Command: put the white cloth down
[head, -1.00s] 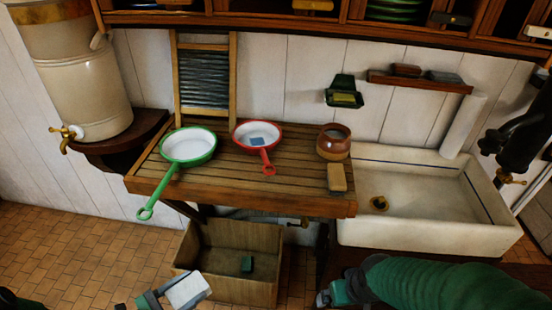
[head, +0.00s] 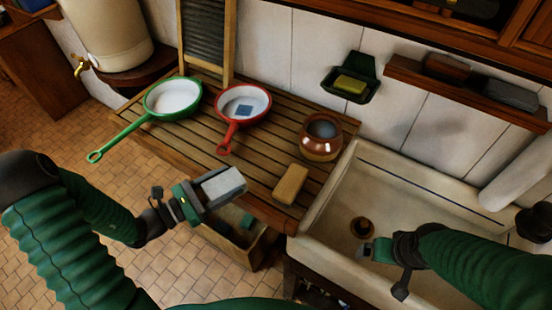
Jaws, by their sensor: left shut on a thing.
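The white cloth (head: 224,187), a pale folded block, is held by my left gripper (head: 190,202). The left gripper is shut on it, near the front edge of the slatted wooden board (head: 210,153) and in front of the red pan in the picture. The cloth hides part of the board edge and of the wooden box below. My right gripper (head: 372,250) is over the white sink (head: 420,205), near its drain; its jaws are too small and dark to tell whether they are open or shut.
On the board are a green pan (head: 172,98), a red pan (head: 245,103) with a blue piece in it, a brown pot (head: 321,138) and a tan block (head: 291,185). A wooden box (head: 232,248) with a green piece stands below. A soap dish (head: 352,80) hangs above.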

